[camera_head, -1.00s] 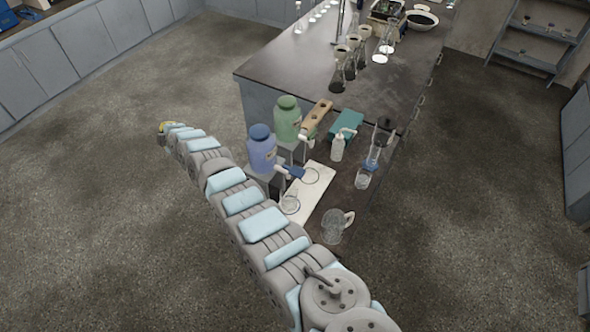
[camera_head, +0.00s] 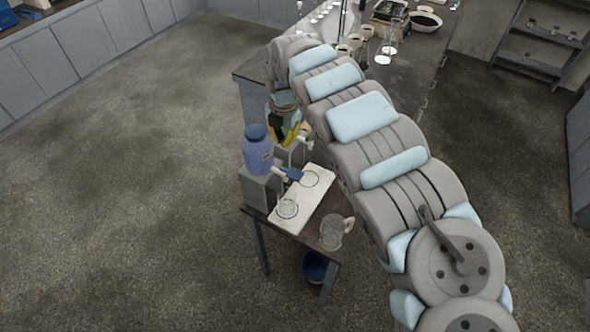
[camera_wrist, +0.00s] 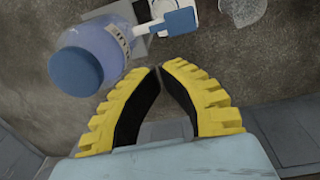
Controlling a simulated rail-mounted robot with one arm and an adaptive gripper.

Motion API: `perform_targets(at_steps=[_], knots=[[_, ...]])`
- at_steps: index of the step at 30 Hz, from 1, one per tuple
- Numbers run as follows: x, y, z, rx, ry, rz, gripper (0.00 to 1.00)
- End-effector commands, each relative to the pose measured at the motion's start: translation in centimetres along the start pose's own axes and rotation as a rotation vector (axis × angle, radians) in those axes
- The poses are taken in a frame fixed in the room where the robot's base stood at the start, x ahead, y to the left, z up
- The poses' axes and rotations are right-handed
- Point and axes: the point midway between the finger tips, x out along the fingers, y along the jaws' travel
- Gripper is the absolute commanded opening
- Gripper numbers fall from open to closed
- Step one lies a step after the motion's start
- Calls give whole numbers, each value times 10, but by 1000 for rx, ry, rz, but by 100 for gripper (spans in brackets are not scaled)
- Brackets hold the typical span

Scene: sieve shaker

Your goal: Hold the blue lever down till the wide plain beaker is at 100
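The blue lever (camera_head: 293,174) sticks out from the spout of the blue-capped bottle (camera_head: 258,152); in the wrist view the lever (camera_wrist: 181,22) is just beyond my fingertips, with a gap. A clear glass beaker (camera_head: 288,207) without a visible handle stands on the white board (camera_head: 303,212), in front of the bottle's stand. Its fill and markings are too small to read. My gripper (camera_wrist: 159,70) has yellow fingers with black pads; the tips meet, with nothing between them. In the head view it is behind the bottle, covering most of the green bottle.
A glass jug with a handle (camera_head: 332,233) stands at the table's front. A glass vessel (camera_wrist: 243,9) shows cut off in the wrist view. A blue bucket (camera_head: 315,266) is under the table. Flasks and a dark bench lie behind; my arm hides the table's right side.

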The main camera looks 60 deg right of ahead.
Motion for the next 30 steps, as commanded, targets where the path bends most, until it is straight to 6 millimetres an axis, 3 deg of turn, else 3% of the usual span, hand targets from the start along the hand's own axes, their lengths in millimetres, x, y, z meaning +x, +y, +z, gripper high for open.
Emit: perform_targets(at_steps=[3, 6, 19, 26, 30], knots=[[-5, -21, 2, -14, 13, -45, 0], [-7, -26, 3, -19, 18, -58, 0], [-2, -26, 2, -19, 20, -59, 0], [18, -28, 1, -18, 20, -59, 0], [43, -29, 0, -18, 24, -59, 0]])
